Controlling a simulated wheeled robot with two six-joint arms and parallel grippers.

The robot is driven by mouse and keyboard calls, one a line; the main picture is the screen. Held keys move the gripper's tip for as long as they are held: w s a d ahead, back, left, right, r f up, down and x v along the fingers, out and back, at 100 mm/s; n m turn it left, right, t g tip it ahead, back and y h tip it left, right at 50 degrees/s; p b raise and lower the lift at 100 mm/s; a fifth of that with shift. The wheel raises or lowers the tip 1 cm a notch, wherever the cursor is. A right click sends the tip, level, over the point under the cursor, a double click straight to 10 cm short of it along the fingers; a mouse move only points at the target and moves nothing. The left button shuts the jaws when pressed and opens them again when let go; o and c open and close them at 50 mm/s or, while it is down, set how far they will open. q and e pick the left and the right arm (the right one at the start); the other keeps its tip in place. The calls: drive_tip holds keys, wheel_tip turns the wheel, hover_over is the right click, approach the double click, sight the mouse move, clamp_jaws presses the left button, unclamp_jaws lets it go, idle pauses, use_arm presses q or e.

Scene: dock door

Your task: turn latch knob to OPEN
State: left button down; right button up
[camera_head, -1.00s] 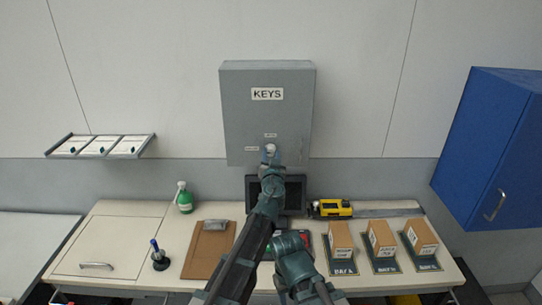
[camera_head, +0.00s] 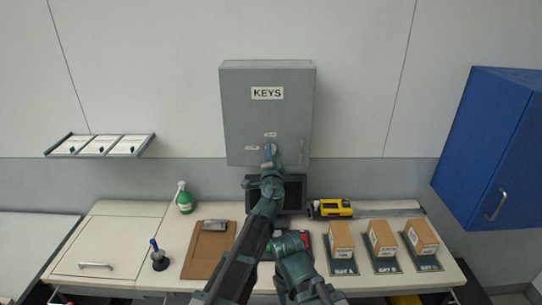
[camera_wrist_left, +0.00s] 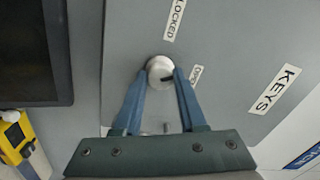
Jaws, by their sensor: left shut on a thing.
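The latch knob (camera_wrist_left: 157,67) is a round silver knob on the front of the grey key cabinet (camera_head: 240,115). In the left wrist view, my left gripper (camera_wrist_left: 160,78) has its two blue fingers shut on the knob, one on each side. A short dark mark on the knob points roughly toward the OPEN label (camera_wrist_left: 196,74). The LOCKED label (camera_wrist_left: 175,20) lies above the knob in that view. In the head view, my left gripper (camera_head: 269,152) reaches the cabinet's lower front and mostly hides the knob.
A dark monitor (camera_head: 293,193) stands under the cabinet. The bench holds a clipboard (camera_head: 207,252), a green bottle (camera_head: 184,199), a yellow tool (camera_head: 332,209) and boxes (camera_head: 382,240). A blue wall cabinet (camera_head: 485,150) hangs at right. A paper rack (camera_head: 100,146) is at left.

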use_arm(q)
drive_tip(key=m, duration=0.5)
drive_tip(key=shift+w+a+r+m, duration=0.1)
drive_tip(key=shift+w+m, duration=0.15)
drive_tip(key=shift+m, duration=0.15)
idle(0.4)
drive_tip(key=c, duration=0.6)
unclamp_jaws()
drive_tip(key=shift+o, duration=0.5)
use_arm(e)
drive_tip(key=shift+w, duration=0.1)
use_arm(q)
drive_tip(key=shift+s, duration=0.1)
